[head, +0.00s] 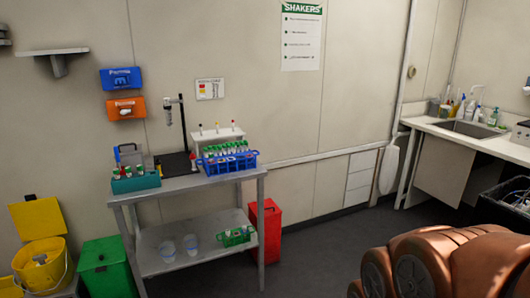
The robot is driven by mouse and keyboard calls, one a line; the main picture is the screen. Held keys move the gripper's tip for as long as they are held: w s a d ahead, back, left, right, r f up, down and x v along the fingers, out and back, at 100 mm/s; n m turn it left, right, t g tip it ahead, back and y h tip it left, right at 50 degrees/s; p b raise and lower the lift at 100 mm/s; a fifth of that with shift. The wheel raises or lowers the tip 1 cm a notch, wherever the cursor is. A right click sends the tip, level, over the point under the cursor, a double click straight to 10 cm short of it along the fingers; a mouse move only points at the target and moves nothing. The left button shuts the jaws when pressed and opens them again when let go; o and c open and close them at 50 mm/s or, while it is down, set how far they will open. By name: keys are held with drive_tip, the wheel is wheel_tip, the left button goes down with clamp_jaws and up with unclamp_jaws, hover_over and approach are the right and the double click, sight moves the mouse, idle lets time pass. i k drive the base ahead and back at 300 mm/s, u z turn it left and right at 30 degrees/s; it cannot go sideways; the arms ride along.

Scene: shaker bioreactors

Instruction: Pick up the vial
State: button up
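Several capped vials are in view, and I cannot tell which one the task means. A blue rack (252,161) on the grey table holds several vials with green and white caps (224,148). A teal rack (146,183) at the table's left end holds several green-capped vials (127,171). A small white stand (228,134) behind the blue rack carries a few thin vials with coloured tops (217,127). A single red-topped vial (193,160) stands left of the blue rack. My gripper is not visible; only brown arm links of mine show at lower right.
The grey table (190,184) has a lower shelf (160,237) with two clear cups and a green rack (237,237). A dark-based stand (182,125) rises behind. Yellow, green and red bins (268,240) stand around it. A sink counter (470,138) is right. The middle floor is clear.

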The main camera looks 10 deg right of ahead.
sight(210, 155)
drive_tip(key=z, duration=0.15)
drive_tip(key=i, duration=1.05)
drive_tip(key=u, duration=1.05)
drive_tip(key=i, duration=0.8)
drive_tip(key=u, duration=0.9)
